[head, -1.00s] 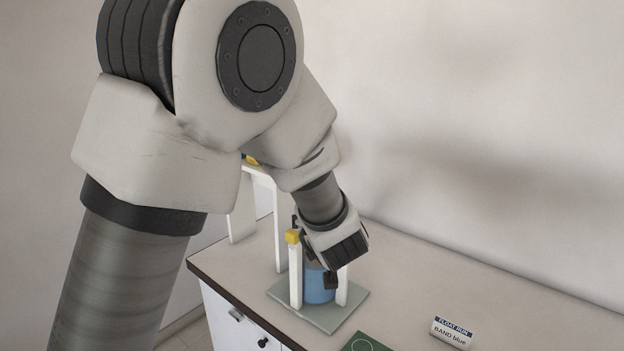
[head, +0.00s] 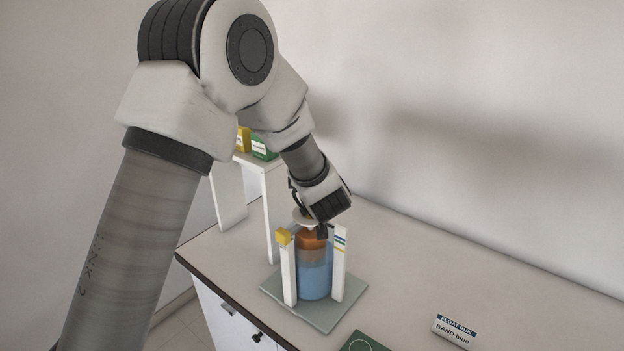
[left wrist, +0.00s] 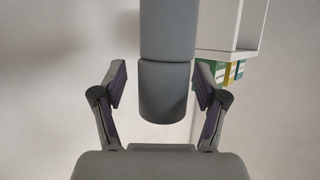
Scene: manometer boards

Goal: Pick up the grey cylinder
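The grey cylinder (left wrist: 165,92) shows in the left wrist view, in line with a second grey round part (left wrist: 168,30) above it in the picture. A thin seam parts the two. My left gripper (left wrist: 160,87) is open, with one finger on each side of the cylinder. A gap shows between each finger and the cylinder. In the head view my left gripper (head: 308,212) is at the top of a clear vessel with blue liquid (head: 314,281). Its fingers are partly hidden there, and I cannot make out the grey cylinder. My right gripper is not in view.
The vessel holds an orange part (head: 311,240) and stands between white posts on a grey-green plate (head: 325,318). A white shelf (head: 228,195) with yellow and green boxes is behind. A "BAND blue" label block (head: 454,331) and green card (head: 362,342) lie right.

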